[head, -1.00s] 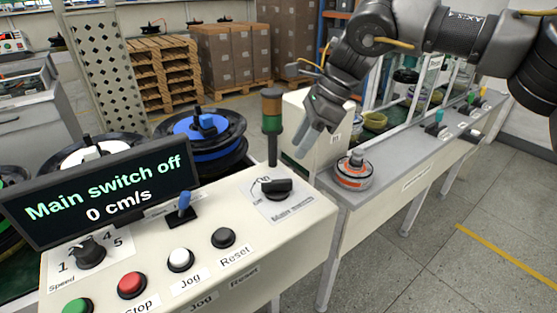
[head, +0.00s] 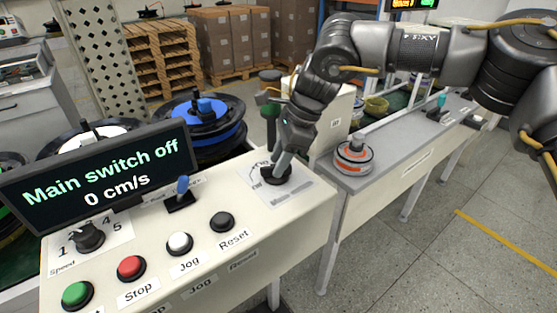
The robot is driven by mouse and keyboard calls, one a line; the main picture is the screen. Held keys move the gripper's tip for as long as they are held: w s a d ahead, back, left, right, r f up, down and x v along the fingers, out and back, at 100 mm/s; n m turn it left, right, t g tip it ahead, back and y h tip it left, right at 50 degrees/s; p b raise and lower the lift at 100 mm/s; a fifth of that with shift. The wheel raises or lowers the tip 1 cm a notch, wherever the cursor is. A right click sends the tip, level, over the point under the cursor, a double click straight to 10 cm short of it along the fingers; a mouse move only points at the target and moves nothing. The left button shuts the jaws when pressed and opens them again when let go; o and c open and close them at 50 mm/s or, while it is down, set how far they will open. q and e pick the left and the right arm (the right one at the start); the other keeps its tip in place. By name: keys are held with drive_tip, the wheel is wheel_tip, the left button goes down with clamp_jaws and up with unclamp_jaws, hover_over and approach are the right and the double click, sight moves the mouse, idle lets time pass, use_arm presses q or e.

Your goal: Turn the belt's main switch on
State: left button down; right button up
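The black rotary main switch (head: 268,178) sits on a white label plate at the right end of the cream control panel (head: 300,205). My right gripper (head: 281,168) reaches down from above, with its fingertips at the knob. The fingers overlap and hide part of the knob, so I cannot tell whether they grip it. The display (head: 100,178) reads "Main switch off" and "0 cm/s". My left gripper is not in view.
A blue-tipped lever (head: 183,187), a speed knob (head: 86,236), and green (head: 77,294), red (head: 131,267), white (head: 180,243) and black (head: 222,221) buttons share the panel. An orange-and-grey round part (head: 353,155) stands on the bench to the right.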

drive_tip(key=shift+a+f, duration=0.15)
drive_tip(key=shift+f, duration=0.15)
clamp_jaws()
